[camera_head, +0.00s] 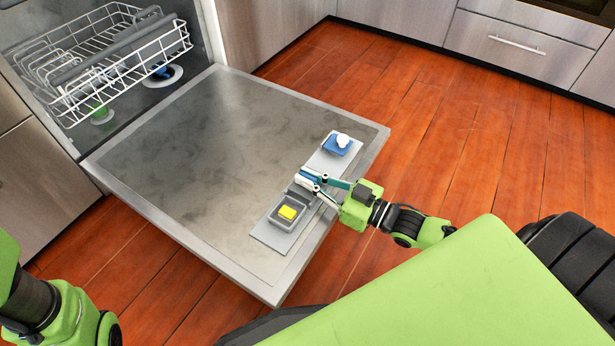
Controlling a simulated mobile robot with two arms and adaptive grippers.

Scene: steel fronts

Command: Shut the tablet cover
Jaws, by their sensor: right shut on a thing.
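The dishwasher door (200,140) lies folded down flat. A grey dispenser panel (264,236) is set in it near its right edge. In the panel's lower part an open grey compartment (273,224) holds a yellow tablet (288,212). The tablet cover (300,192) is a small grey piece just above the compartment, partly hidden by my right gripper, and the compartment is uncovered. My right gripper (309,178) reaches in from the right and is shut on the cover. Of my left arm only green and black links show at the lower left; its gripper is out of view.
A blue piece with a white top (338,145) sits at the panel's upper end. A white wire rack (105,60) stands in the dishwasher at the upper left. Steel drawers (510,45) line the back. The wooden floor (450,125) on the right is clear.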

